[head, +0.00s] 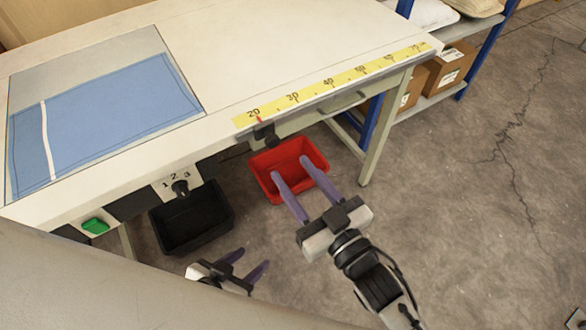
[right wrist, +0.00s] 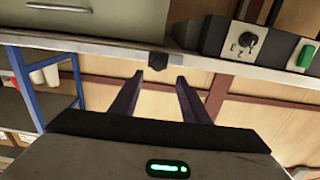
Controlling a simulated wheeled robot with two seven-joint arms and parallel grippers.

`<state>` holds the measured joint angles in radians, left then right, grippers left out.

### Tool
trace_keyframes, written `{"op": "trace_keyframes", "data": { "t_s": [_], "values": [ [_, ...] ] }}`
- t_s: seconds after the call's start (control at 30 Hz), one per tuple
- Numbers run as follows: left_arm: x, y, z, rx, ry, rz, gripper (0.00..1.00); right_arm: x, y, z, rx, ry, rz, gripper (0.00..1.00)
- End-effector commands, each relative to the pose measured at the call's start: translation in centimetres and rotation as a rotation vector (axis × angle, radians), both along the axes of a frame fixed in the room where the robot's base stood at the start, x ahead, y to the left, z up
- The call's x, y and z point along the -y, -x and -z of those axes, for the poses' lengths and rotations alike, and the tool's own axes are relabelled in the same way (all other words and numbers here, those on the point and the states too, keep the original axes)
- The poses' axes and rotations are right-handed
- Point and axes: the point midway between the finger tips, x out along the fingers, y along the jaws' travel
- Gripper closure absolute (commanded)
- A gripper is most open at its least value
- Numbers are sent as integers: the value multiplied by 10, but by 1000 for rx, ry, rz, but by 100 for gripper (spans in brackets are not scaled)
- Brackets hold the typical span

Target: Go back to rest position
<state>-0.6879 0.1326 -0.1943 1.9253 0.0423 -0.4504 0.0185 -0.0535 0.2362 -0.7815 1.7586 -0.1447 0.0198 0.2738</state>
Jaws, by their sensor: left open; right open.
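My left gripper (head: 246,268) is the lower one in the head view, in front of the table near the black bin. Its two purple fingers are apart, with nothing between them. My right gripper (head: 291,174) is higher and to the right. In the head view its purple fingers overlap the red bin, and they are spread and empty. In the right wrist view the same fingers (right wrist: 160,80) are apart and point toward the underside of the table edge, with nothing between them.
The white table (head: 250,40) carries a blue fabric panel (head: 110,105) and a yellow ruler strip (head: 335,82). A numbered knob (head: 180,188) and green button (head: 96,226) are on its front. Below are a black bin (head: 192,220) and red bin (head: 316,152).

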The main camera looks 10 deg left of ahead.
Motion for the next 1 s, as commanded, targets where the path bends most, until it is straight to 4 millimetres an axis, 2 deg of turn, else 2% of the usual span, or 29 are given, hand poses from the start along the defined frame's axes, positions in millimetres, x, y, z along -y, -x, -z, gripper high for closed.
{"op": "trace_keyframes", "data": {
  "t_s": [0.4, 0.53, 0.67, 0.73, 0.8, 0.9, 1.0],
  "values": [
    [1, 0, 0, 1, 0, 1, 55, 1, -1, 0, -4, 2, 5, 58],
    [1, 0, -1, 2, 0, 1, 55, 18, -8, 7, -64, 39, 70, 58],
    [1, -1, -1, 2, 1, 2, 55, 66, -16, 25, -218, 135, 212, 58],
    [1, -1, -1, 2, 1, 2, 55, 102, -12, 40, -332, 205, 297, 58],
    [1, -1, -1, 3, 1, 2, 55, 139, 0, 54, -452, 274, 369, 58],
    [1, -1, -1, 3, 1, 2, 55, 183, 25, 70, -605, 362, 441, 58],
    [1, -1, -1, 4, 2, 2, 55, 214, 50, 80, -721, 425, 483, 58]
  ]
}}
